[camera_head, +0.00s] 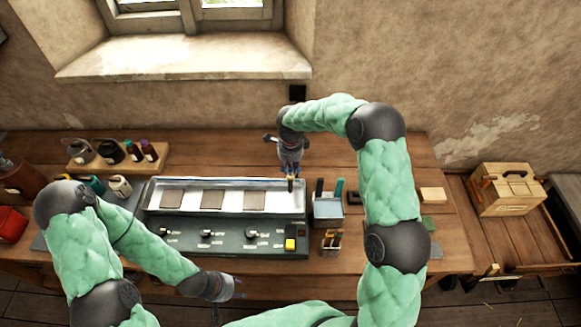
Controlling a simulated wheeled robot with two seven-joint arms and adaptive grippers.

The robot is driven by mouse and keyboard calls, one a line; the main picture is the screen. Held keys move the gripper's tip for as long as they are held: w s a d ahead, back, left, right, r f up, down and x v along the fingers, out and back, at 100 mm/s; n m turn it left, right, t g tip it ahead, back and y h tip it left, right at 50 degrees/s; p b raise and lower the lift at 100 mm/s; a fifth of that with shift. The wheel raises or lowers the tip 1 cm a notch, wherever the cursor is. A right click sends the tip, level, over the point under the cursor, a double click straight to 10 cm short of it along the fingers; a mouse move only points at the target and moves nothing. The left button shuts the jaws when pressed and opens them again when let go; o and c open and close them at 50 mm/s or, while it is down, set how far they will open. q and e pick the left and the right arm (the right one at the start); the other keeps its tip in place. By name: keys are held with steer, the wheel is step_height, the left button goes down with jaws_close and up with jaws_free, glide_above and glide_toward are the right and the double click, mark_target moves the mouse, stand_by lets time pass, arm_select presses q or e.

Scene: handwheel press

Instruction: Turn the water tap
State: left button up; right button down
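A long grey sink-like tray unit (150,198) stands on the wooden bench, with three flat plates in it. A small upright brass-and-dark piece (290,184), which may be the water tap, stands at the tray's back right. My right gripper (290,172) points down right above this piece and partly covers it. I cannot tell whether they touch or whether the fingers are closed. My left gripper (238,288) is low in front of the unit, near the bench's front edge, apart from the tap. Its fingers are too small and dark to read.
The unit's front panel has several small knobs and a yellow button (290,244). A small container (328,208) with upright tools stands close to its right. A bottle rack (118,160) is at the back left, a wooden box (506,188) at the far right. The bench behind the tray is mostly clear.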

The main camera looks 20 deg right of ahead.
mark_target(291, 169)
steer(key=shift+n, duration=0.3)
steer(key=n+b, duration=0.2)
steer(key=n, duration=0.1)
steer(key=n+b, duration=0.1)
steer(key=n, duration=0.4)
steer(key=shift+d+n, duration=0.15)
steer(key=shift+n, duration=0.15)
stand_by(0.5)
steer(key=c, duration=1.1)
jaws_free()
steer(key=shift+c, duration=0.2)
steer(key=shift+r, duration=0.1)
step_height(291, 169, up, 12)
